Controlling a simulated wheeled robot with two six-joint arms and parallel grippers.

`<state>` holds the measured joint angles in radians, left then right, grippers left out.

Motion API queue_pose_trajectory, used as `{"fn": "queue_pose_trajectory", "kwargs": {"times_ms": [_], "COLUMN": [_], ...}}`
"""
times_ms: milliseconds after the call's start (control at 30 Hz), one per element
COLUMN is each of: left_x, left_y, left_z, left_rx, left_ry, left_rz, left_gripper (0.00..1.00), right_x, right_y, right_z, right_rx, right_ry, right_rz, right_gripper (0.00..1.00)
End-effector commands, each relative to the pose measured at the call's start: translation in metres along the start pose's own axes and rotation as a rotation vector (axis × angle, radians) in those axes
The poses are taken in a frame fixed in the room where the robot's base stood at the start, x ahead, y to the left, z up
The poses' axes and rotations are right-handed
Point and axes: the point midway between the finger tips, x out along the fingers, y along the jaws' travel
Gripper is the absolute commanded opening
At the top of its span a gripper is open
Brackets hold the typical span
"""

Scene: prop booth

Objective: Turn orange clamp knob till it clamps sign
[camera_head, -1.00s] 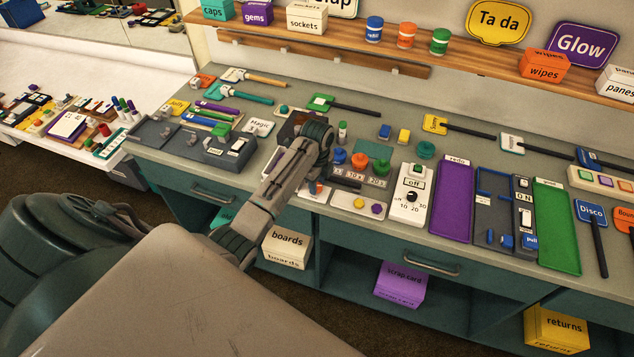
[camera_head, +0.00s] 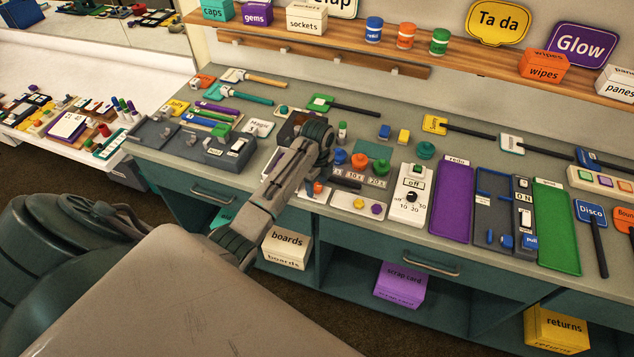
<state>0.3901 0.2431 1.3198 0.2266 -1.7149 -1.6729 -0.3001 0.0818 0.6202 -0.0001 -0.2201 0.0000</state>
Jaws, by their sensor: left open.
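My left arm reaches over the bench from the left, and its wrist hangs over the middle of the bench. My left gripper (camera_head: 326,168) is open near the wrist's lower end; its fingertips are hard to make out. A small orange knob-like part (camera_head: 317,188) shows just beside the forearm, partly hidden by it. Another orange knob (camera_head: 360,160) stands between a blue and a green one. I cannot tell which is the clamp knob, or whether a gripper finger touches either. The clamp and any sign in it cannot be made out; the arm covers that area.
A white dial box (camera_head: 410,197), a purple tray (camera_head: 453,200) and a green tray (camera_head: 556,226) lie to the right. A small Magic sign (camera_head: 260,128) is left of the wrist. Handled signs lie along the back, below a wooden shelf (camera_head: 470,60).

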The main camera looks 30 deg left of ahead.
Motion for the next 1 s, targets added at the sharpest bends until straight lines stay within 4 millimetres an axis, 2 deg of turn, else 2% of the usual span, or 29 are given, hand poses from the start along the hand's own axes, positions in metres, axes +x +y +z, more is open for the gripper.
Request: {"fn": "queue_pose_trajectory", "kwargs": {"times_ms": [133, 267, 567, 633, 800, 1000], "left_x": [-0.003, -0.019, -0.079, -0.096, -0.108, -0.108], "left_y": [0.000, -0.001, -0.001, 0.000, 0.000, 0.000], "left_z": [0.000, 0.001, 0.001, 0.000, 0.000, 0.000], "left_rx": [0.000, 0.000, 0.000, -0.001, 0.000, 0.000], "left_ry": [0.000, -0.001, -0.002, -0.001, -0.001, 0.000], "left_rz": [0.000, -0.004, -0.005, -0.002, 0.001, 0.001], "left_gripper": [0.52, 0.52, 0.52, 0.52, 0.52, 0.52], "right_x": [0.003, 0.010, 0.031, 0.019, 0.013, 0.013], "right_y": [0.000, -0.001, -0.005, -0.005, -0.005, -0.005], "right_z": [0.000, 0.001, 0.003, 0.002, 0.001, 0.001], "right_rx": [0.000, 0.000, 0.001, 0.002, 0.002, 0.002], "right_ry": [0.000, 0.000, 0.000, 0.000, 0.001, 0.001], "right_rz": [0.000, 0.000, -0.003, -0.004, -0.004, -0.004], "right_gripper": [0.36, 0.36, 0.36, 0.36, 0.36, 0.36]}}
